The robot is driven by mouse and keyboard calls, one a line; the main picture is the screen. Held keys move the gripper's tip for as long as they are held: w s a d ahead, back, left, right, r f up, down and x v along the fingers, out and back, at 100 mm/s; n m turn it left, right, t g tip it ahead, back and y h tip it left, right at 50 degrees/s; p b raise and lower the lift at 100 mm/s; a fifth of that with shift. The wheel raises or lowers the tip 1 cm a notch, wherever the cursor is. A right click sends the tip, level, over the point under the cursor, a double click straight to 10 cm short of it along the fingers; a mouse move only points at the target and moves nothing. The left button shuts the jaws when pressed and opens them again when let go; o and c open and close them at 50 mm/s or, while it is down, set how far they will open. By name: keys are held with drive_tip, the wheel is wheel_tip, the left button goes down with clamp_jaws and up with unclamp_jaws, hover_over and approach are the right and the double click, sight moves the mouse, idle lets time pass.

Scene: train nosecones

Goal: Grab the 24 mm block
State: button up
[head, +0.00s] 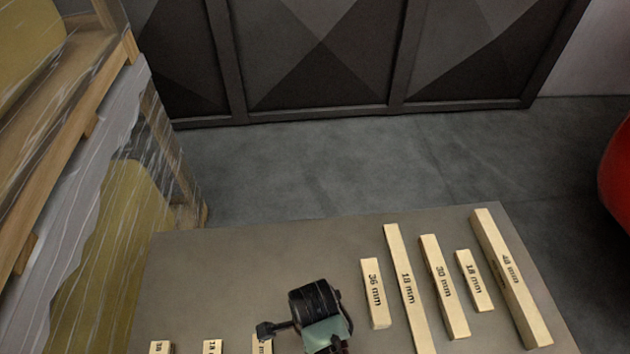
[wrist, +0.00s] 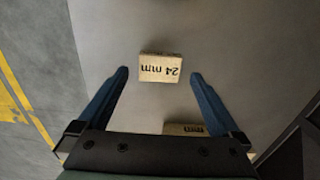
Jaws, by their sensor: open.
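The 24 mm block (wrist: 160,68) is a short pale wooden block in the wrist view, its label upside down. It lies on the table top between the two blue fingertips of my gripper (wrist: 160,75). The fingers are spread wide, with a gap on each side of the block, so the gripper is open and empty. How high the fingertips are above the block is hard to tell. In the head view my arm's dark wrist hides the fingers, and no 24 mm label can be read there.
Another labelled block (wrist: 185,129) lies partly hidden under the gripper body. On the table (head: 230,270), blocks marked 36 mm (head: 375,293), 18 mm (head: 408,290), 30 mm (head: 444,286) and 48 mm (head: 511,278) stand at right. A wrapped pallet stack (head: 110,230) stands left.

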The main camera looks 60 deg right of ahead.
drive_tip(key=shift+s+f, duration=0.1)
drive_tip(key=shift+f, duration=1.75)
drive_tip(key=c, duration=1.3)
drive_tip(key=shift+o, duration=0.2)
drive_tip(key=shift+r, duration=0.15)
